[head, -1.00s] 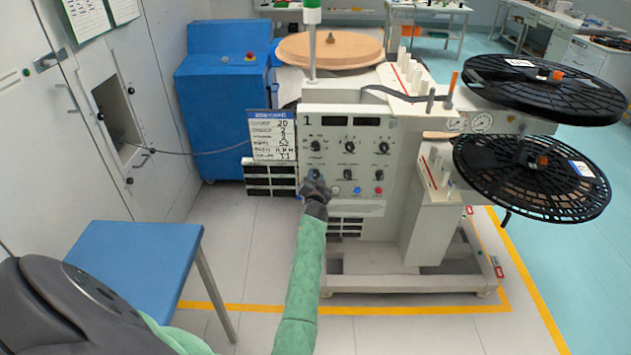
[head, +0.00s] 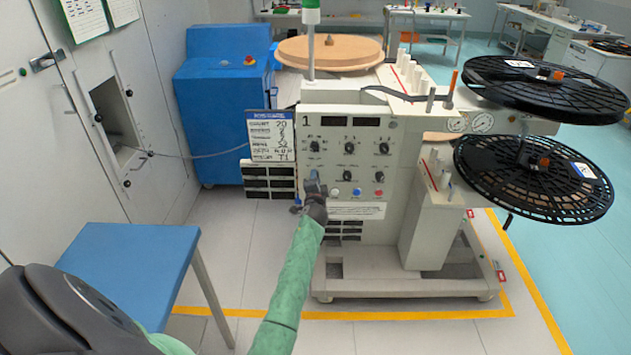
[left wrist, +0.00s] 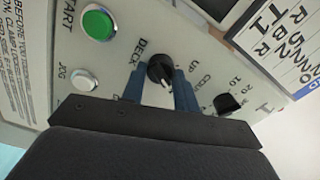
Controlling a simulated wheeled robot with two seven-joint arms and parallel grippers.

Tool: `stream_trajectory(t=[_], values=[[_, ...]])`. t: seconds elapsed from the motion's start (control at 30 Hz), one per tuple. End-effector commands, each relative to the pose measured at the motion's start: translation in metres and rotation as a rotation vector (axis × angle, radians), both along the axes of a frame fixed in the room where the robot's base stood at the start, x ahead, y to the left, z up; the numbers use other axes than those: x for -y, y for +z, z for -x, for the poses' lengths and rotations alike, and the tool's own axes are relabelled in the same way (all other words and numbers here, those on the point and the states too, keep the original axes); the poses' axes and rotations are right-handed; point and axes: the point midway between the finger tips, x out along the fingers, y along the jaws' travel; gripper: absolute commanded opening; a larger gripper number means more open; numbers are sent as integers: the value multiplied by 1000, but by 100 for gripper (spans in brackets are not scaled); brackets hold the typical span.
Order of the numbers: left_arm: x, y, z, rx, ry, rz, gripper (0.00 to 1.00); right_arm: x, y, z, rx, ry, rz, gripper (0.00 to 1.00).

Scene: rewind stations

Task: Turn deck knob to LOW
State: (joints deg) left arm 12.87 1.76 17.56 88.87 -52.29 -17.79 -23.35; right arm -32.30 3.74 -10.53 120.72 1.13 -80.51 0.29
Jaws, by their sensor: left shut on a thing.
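The deck knob (left wrist: 160,68) is a small black round knob on the pale control panel, with the word DECK beside it and the word UP near it in the left wrist view. A light pointer mark shows on its face. My left gripper (left wrist: 161,88) has its blue fingers on both sides of this knob and is shut on it. In the head view my left gripper (head: 315,184) is at the lower left of the machine's panel (head: 392,150) and hides most of the knob. The LOW label cannot be read. My right gripper is not in view.
A green START button (left wrist: 97,24), a white JOG button (left wrist: 84,79) and another black knob (left wrist: 230,103) are close to the fingers. Black reels (head: 535,185) stick out at the right. A blue table (head: 130,260) stands at the lower left. Floor between table and machine is clear.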

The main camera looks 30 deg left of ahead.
Motion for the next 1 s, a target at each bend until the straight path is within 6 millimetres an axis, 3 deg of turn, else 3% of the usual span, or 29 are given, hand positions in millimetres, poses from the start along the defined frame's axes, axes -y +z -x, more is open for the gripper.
stream_trajectory(t=[0.57,0.6,0.67,1.0], values=[[0,-1,0,-17,1,-26,7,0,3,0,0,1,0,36],[0,-1,0,-17,1,-26,38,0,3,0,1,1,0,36],[0,-1,0,-17,1,-25,50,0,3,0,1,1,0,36],[1,-1,2,-16,0,-26,52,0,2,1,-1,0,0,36]])
